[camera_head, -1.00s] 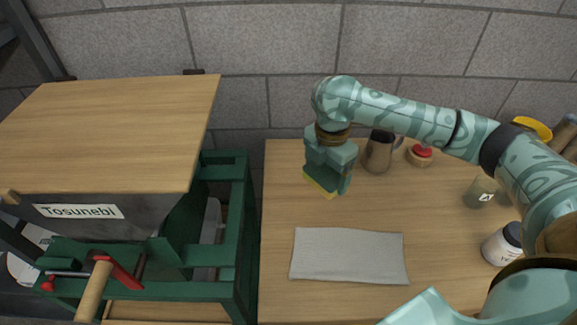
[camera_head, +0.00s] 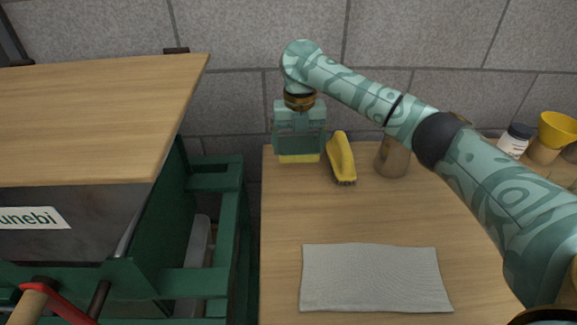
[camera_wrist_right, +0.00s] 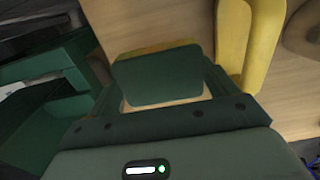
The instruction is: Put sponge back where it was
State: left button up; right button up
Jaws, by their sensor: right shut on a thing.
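The sponge, yellow with a dark green face, is held between the fingers of my right gripper (camera_head: 299,143). Its yellow lower edge (camera_head: 299,158) shows below the fingers in the head view, at the back left corner of the wooden table (camera_head: 290,215). In the right wrist view the sponge's green face (camera_wrist_right: 160,78) fills the space between the fingers. Whether the sponge touches the table I cannot tell. My left gripper is not in view.
A grey cloth (camera_head: 375,278) lies at the table's front. A metal mug (camera_head: 392,158) stands right of the brush. A white jar (camera_head: 514,141) and a yellow funnel-like thing (camera_head: 557,130) are further right. A green frame (camera_head: 220,225) stands left of the table. The table's middle is clear.

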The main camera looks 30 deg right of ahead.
aim_at(293, 166)
jog(key=shift+w+a+f+b, duration=0.15)
jog(key=shift+w+f+b, duration=0.2)
jog(key=shift+w+f, duration=0.35)
jog(key=shift+w+f+b, duration=0.1)
jog(key=shift+f+b, duration=0.2)
jog(key=shift+f, duration=0.05)
jog(key=f+b, duration=0.3)
jog(key=shift+w+f, duration=0.2)
jog(key=shift+f, duration=0.1)
jog(key=shift+s+r, duration=0.1)
jog(key=shift+r, duration=0.25)
jog(key=shift+c, duration=0.4)
jog(key=shift+f+p, duration=0.15)
jog(key=shift+p, duration=0.15)
jog(key=o, duration=0.8)
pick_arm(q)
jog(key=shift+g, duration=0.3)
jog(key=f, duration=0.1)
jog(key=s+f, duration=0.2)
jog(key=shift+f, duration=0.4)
